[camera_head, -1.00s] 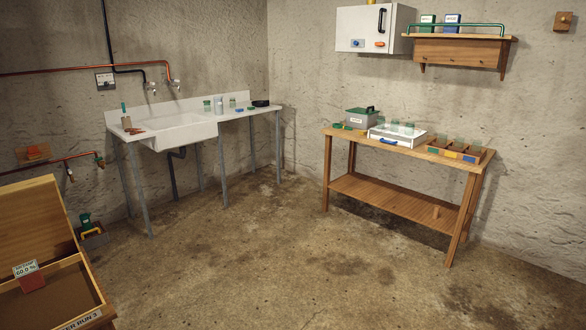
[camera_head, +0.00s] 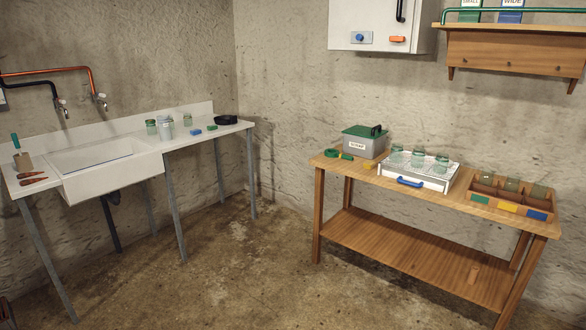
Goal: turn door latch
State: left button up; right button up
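A white wall cabinet (camera_head: 378,24) hangs at the top, right of the room corner; its top is cut off by the picture edge. A black upright handle (camera_head: 400,10) sits near the right side of its front. An orange latch-like piece (camera_head: 397,39) lies level low on the front, and a blue round knob on a grey plate (camera_head: 361,37) is left of it. I cannot tell which of these is the latch. Neither gripper shows in the head view.
A wooden table (camera_head: 330,165) below the cabinet bears a grey sugar box (camera_head: 364,147), a white tray with jars (camera_head: 449,178) and a sectioned wooden crate (camera_head: 510,204). A shelf (camera_head: 515,50) hangs right. A sink bench (camera_head: 140,170) stands left. The floor (camera_head: 240,285) between is clear.

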aim_at(398, 38)
jog(key=i, duration=0.8)
jog(key=i+j+z, duration=0.15)
jog(key=i, duration=1.4)
jog(key=z, duration=0.05)
